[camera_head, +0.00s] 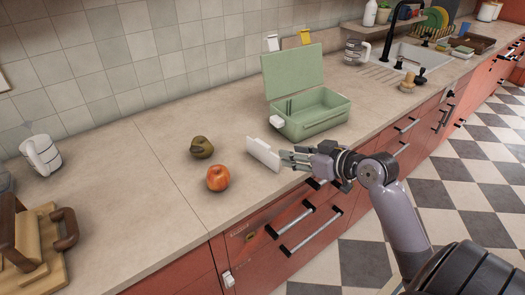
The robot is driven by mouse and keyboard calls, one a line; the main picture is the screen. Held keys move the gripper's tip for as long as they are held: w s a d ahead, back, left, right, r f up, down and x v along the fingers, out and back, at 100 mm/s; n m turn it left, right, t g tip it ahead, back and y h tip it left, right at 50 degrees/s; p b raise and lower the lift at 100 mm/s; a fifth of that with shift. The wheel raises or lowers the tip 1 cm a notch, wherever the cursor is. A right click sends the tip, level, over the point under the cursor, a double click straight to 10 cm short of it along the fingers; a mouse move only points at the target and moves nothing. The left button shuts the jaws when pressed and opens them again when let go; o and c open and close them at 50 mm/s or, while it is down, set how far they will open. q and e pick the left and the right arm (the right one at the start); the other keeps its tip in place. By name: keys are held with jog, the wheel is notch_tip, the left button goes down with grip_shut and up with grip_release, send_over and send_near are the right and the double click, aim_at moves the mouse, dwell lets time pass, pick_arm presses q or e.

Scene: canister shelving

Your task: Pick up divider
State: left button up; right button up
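The divider is probably the thin white panel (263,155) on the counter, tilted up on its edge in front of the green box. My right gripper (284,158) reaches in from the right, low over the counter's front part. Its fingertips are at the panel's right edge. The fingers are small here, and I cannot tell if they are closed on the panel or only beside it. The green box (318,121) stands open behind, its lid (293,72) raised, with a white piece on its front left corner. My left gripper is not in view.
A red apple (218,178) and a brownish-green fruit (201,147) lie left of the panel. The sink (412,58) is at the back right. The counter (130,190) between is clear.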

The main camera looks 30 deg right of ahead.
aim_at(262, 148)
jog(key=p+x, duration=0.1)
jog(key=x, duration=0.7)
jog(key=shift+w, duration=0.15)
jog(key=p+x, duration=0.2)
jog(key=x, duration=0.2)
jog(key=shift+w+a+f, duration=0.15)
jog(key=shift+w, duration=0.15)
jog(key=shift+w+f, duration=0.15)
jog(key=shift+w, duration=0.1)
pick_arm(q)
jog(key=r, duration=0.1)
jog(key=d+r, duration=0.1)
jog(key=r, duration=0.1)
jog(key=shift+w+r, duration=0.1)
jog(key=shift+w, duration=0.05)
pick_arm(e)
jog(key=shift+s, duration=0.1)
jog(key=shift+c, duration=0.2)
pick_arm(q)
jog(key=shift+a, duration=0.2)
pick_arm(e)
grip_shut()
